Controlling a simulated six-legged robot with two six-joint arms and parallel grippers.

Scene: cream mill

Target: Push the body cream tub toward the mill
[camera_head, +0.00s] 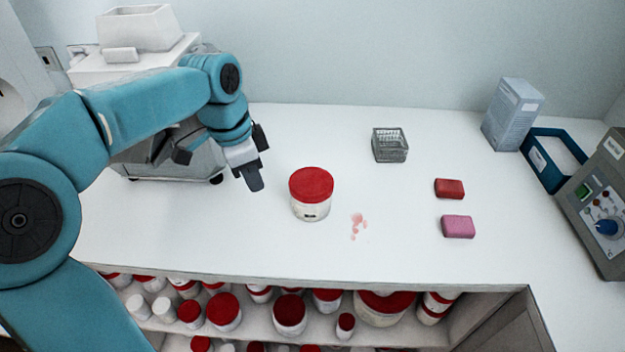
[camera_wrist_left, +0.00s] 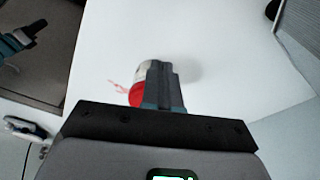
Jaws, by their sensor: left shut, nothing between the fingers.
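The body cream tub (camera_head: 311,196) is white with a red lid and stands upright near the middle of the bench. In the left wrist view the tub (camera_wrist_left: 137,94) is partly hidden behind my fingers. My left gripper (camera_head: 254,178) is shut and empty, just left of the tub, fingers pointing down; a small gap shows between them in the head view. A machine with a white hopper (camera_head: 138,30), which looks like the mill, stands at the back left, partly hidden by my left arm. My right gripper (camera_wrist_left: 30,35) seems to show small at the left wrist view's corner; its jaws are unclear.
Pink smears (camera_head: 358,225) lie right of the tub. A wire basket (camera_head: 390,145), a red block (camera_head: 449,188), a pink block (camera_head: 458,227), a carton (camera_head: 512,114), a blue tray (camera_head: 536,158) and a control box (camera_head: 600,205) stand farther right. Tubs fill the shelf below.

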